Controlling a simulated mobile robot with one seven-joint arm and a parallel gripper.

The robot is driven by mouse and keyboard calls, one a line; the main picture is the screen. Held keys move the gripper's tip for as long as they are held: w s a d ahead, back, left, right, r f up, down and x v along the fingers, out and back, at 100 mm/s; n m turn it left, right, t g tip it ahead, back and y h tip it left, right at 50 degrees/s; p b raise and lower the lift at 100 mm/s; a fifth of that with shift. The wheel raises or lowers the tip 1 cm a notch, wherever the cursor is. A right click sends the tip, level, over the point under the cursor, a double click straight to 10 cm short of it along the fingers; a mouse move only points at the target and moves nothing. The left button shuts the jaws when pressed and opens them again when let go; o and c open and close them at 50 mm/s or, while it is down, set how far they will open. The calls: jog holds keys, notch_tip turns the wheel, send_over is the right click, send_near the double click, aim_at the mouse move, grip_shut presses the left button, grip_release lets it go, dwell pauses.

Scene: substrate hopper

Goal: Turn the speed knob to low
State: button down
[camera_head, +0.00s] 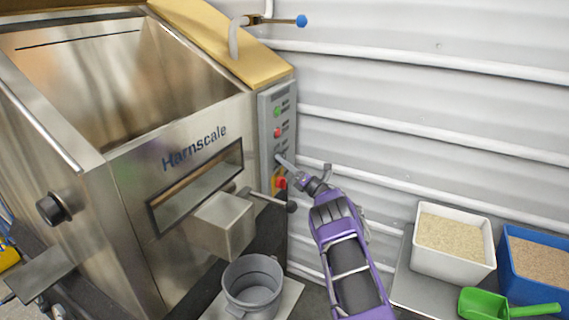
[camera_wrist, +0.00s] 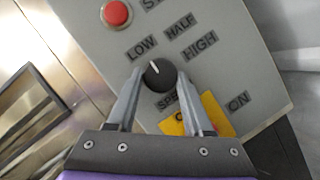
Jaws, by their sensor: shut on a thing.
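The speed knob (camera_wrist: 160,76) is a round black dial on the grey control panel (camera_wrist: 215,70). Its white mark points up and slightly left, toward the LOW label (camera_wrist: 141,47). HALF (camera_wrist: 180,27) and HIGH (camera_wrist: 200,46) are printed further right. My gripper (camera_wrist: 161,73) is shut on the knob, one finger at each side. In the head view my gripper (camera_head: 281,160) reaches the panel (camera_head: 276,115) on the hopper's right side, and the knob is too small there to read.
A red button (camera_wrist: 117,13) sits above the knob. A yellow plate (camera_wrist: 200,117) below is partly hidden by my fingers. The steel hopper (camera_head: 130,170) stands left, with a lever (camera_head: 270,200) near my arm. Bins (camera_head: 452,270) stand at the lower right.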

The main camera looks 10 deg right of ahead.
jog(key=shift+n, duration=0.4)
jog(key=shift+c, duration=1.5)
grip_release()
jog(key=p+v, duration=0.1)
jog(key=v, duration=1.6)
jog(key=shift+d+f+p, duration=0.2)
jog(key=shift+d+p, duration=0.05)
jog(key=shift+p, duration=0.15)
